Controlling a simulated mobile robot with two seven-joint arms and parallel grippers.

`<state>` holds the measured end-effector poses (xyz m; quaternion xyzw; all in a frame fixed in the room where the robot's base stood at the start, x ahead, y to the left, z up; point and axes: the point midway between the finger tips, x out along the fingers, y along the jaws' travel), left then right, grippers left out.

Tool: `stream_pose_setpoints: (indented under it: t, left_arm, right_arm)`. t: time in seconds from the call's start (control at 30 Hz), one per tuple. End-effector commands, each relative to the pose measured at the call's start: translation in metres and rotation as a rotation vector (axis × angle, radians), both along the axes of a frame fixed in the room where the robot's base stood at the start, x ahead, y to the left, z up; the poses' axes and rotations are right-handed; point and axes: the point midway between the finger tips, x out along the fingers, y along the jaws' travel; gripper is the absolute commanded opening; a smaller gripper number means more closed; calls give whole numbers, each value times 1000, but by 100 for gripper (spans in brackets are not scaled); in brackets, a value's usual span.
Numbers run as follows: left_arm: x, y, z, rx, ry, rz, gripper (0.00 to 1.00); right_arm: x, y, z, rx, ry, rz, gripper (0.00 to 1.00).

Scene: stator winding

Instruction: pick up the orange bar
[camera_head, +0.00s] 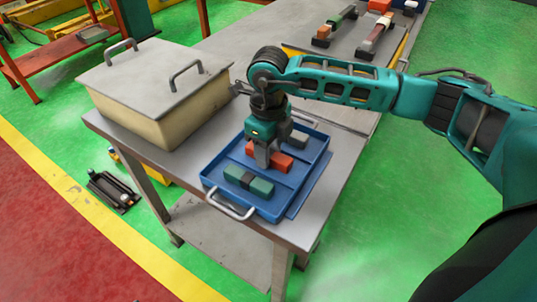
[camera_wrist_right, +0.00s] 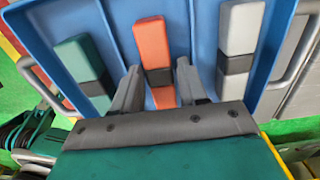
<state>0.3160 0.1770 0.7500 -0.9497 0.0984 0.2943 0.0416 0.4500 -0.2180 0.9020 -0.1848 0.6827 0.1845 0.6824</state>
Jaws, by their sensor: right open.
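The orange bar (camera_head: 279,162) lies in the middle compartment of the blue tray (camera_head: 319,143). It has a dark band around its middle and shows in the right wrist view (camera_wrist_right: 152,43). My right gripper (camera_head: 266,161) is over the orange bar, pointing down. In the right wrist view its two fingers (camera_wrist_right: 158,90) are apart, one on each side of the bar's lower part; I cannot tell whether they touch it. A green bar (camera_head: 256,185) lies in the near compartment, and a grey bar (camera_wrist_right: 239,30) in the far one. My left gripper is not in view.
A lidded box (camera_head: 155,85) with two handles stands left of the tray on the grey table (camera_head: 225,40). Tray handles (camera_head: 231,207) stick out at its ends. Several bars (camera_head: 340,22) lie at the table's far end.

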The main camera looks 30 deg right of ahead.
Motion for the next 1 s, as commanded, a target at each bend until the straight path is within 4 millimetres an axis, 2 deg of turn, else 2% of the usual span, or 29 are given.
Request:
stream_pose_setpoints:
  t: [0.07,0.5,0.83,1.0]
  left_arm:
    - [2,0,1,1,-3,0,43]
    - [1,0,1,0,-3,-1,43]
    - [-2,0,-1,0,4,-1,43]
    - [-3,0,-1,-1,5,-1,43]
  right_arm:
    - [0,0,0,0,0,0,43]
    - [0,0,1,1,-1,1,1]
    - [1,0,2,1,-2,1,0]
    - [1,1,12,3,-4,1,0]
